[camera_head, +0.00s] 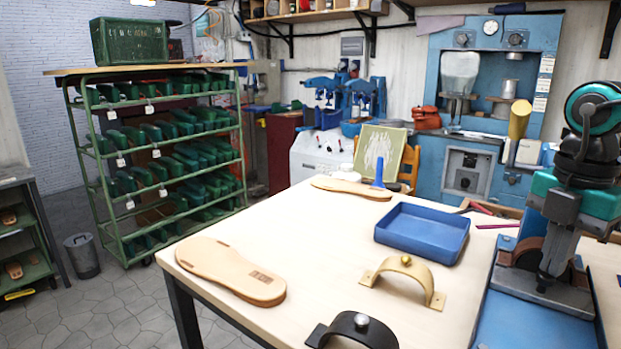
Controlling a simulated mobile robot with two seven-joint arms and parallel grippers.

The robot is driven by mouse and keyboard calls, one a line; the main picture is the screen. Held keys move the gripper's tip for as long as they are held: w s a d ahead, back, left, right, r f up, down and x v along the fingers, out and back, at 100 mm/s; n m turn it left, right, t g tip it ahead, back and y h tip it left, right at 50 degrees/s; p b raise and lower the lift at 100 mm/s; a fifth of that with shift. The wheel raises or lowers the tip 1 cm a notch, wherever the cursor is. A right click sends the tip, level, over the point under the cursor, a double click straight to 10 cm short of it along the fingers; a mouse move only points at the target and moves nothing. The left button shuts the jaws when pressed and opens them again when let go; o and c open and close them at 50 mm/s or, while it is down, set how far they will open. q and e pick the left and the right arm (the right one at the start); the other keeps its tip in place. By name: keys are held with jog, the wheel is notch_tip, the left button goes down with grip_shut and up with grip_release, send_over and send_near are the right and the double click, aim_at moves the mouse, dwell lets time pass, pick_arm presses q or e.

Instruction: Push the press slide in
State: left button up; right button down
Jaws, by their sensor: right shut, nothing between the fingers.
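A blue press (520,325) stands at the right end of the table, partly hidden behind my right arm. A grey metal plate that looks like its slide (515,284) lies low on the blue base, with a brown rounded part behind it. My right gripper (545,280) comes down from the upper right, pointing downward. Its fingers are shut and empty, just over or in front of the grey plate; I cannot tell whether they touch it. How far in the slide sits cannot be told. My left gripper is not in view.
On the pale table (330,240) are a sandal sole (230,268), another sole (350,187), a blue tray (422,233), a tan strap (405,270) and a black strap (355,328). A green rack (125,255) stands at the left. The table's middle is clear.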

notch_tip(320, 180, up, 5)
jog(key=p, duration=0.2)
jog(key=shift+s+a+r+p, duration=0.1)
jog(key=shift+s+a+p, duration=0.05)
jog(key=shift+p, duration=0.15)
